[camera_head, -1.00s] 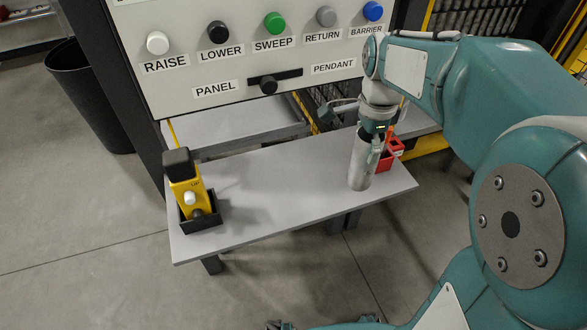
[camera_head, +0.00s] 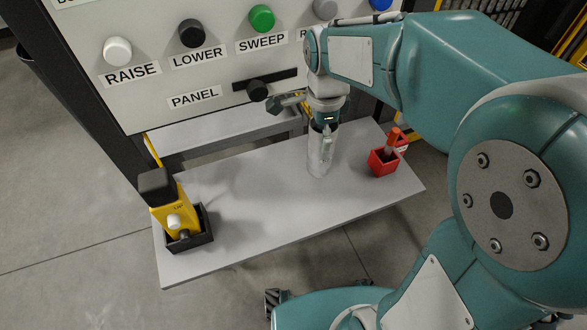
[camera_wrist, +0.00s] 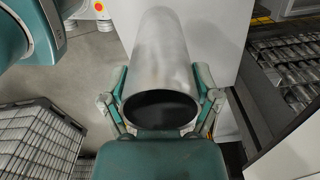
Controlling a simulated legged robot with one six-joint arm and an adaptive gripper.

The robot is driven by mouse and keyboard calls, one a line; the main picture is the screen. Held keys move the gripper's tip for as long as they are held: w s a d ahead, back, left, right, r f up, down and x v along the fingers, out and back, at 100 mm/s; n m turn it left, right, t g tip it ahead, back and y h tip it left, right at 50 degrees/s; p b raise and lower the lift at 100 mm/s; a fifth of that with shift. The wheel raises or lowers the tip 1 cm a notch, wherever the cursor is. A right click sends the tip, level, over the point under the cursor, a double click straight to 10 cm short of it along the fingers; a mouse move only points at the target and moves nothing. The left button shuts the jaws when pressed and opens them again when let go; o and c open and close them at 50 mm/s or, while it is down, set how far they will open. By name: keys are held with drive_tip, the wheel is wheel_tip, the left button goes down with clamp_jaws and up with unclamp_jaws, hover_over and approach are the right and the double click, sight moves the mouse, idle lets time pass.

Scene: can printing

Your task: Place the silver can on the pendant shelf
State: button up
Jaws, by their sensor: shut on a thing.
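The silver can (camera_head: 319,158) is upright over the back part of the grey pendant shelf (camera_head: 250,225). My gripper (camera_head: 324,140) is shut on the can from above. In the wrist view the silver can (camera_wrist: 158,50) fills the middle, with its dark open end towards the camera. Fingers of my gripper (camera_wrist: 161,85) are on both sides of it. I cannot tell whether the can's lower end touches the shelf. The pendant shelf also shows behind the can in the wrist view (camera_wrist: 215,35).
A yellow pendant (camera_head: 180,205) stands in a black holder at the shelf's left end. A small red box (camera_head: 382,163) with a red-handled item is to the can's right. The white button panel (camera_head: 150,100) rises behind. The shelf's middle is clear.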

drive_tip(key=s+a+f, duration=0.1)
drive_tip(key=a+f, duration=0.5)
drive_tip(key=f, duration=0.3)
drive_tip(key=shift+s+f, duration=0.2)
drive_tip(key=shift+f, duration=0.05)
drive_tip(key=o, duration=0.5)
drive_tip(key=shift+o, duration=0.2)
wheel_tip(320, 180, up, 12)
drive_tip(key=s+d+r+n+t, duration=0.4)
drive_tip(key=s+d+n, duration=0.7)
drive_tip(key=n, duration=0.5)
drive_tip(key=shift+s+d+n+t, duration=0.2)
drive_tip(key=shift+s+n+t, duration=0.1)
drive_tip(key=shift+s+t, duration=0.6)
